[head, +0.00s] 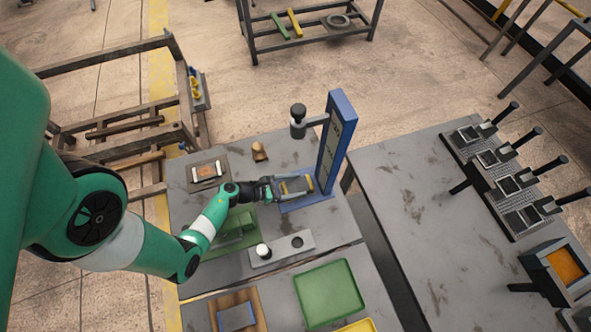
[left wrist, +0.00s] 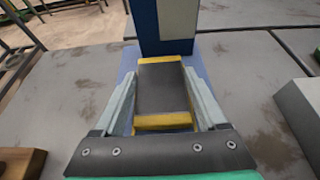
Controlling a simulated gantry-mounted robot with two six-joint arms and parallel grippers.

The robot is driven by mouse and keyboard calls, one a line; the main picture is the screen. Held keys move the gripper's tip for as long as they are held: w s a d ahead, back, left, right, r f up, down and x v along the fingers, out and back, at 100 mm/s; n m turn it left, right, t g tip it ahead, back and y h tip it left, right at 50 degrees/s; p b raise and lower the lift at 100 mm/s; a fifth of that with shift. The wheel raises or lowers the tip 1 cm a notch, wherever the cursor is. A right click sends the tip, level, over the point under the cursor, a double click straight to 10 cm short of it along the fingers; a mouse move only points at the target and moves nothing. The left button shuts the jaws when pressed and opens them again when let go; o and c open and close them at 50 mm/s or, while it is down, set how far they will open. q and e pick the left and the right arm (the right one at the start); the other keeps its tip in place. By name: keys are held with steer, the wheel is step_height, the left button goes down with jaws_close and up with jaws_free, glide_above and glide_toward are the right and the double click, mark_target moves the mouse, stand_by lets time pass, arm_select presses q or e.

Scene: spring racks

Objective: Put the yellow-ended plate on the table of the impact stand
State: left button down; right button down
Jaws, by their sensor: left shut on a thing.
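The yellow-ended plate (head: 297,186) is dark grey with a yellow band at each end. In the left wrist view the plate (left wrist: 162,88) lies lengthwise between the two fingers of my left gripper (left wrist: 160,80), which is shut on its sides. In the head view my left gripper (head: 292,187) reaches in from the left over the blue base of the impact stand (head: 337,140). My right gripper is not in view.
A small wooden piece (head: 259,151) and a framed pad (head: 207,172) are behind my left forearm.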

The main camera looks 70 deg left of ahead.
arm_select(q)
steer(key=shift+f, duration=0.35)
steer(key=shift+r, duration=0.1)
steer(key=shift+f, duration=0.25)
jaws_free()
steer(key=shift+r, duration=0.1)
